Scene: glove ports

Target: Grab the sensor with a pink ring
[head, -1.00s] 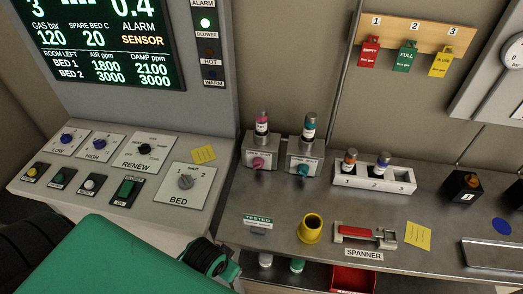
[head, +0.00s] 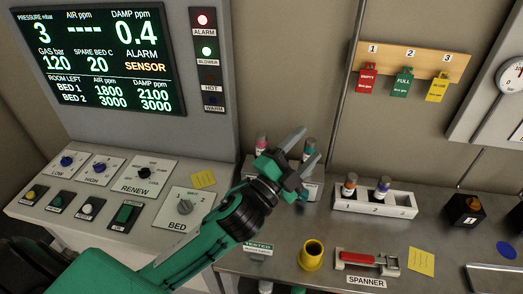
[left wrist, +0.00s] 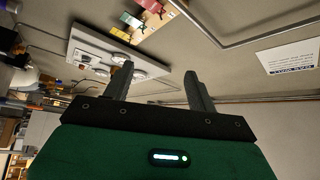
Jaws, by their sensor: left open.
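The sensor with a pink ring (head: 261,145) stands upright in the left of two holders at the back of the bench. Only its top part shows; my left arm hides its holder. A sensor with a teal ring (head: 309,147) stands in the right holder, partly behind my fingers. My left gripper (head: 305,148) is open and empty, in front of and above the holders, to the right of the pink-ringed sensor. In the left wrist view its two fingers (left wrist: 159,85) stand apart with nothing between them. My right gripper is not in view.
A white rack (head: 404,211) holds an orange-ringed sensor (head: 350,186) and a purple-ringed sensor (head: 382,190); its place 3 is empty. A yellow cup (head: 311,256) and a red-handled spanner (head: 366,261) are in front. The screen (head: 95,60) reads ALARM SENSOR.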

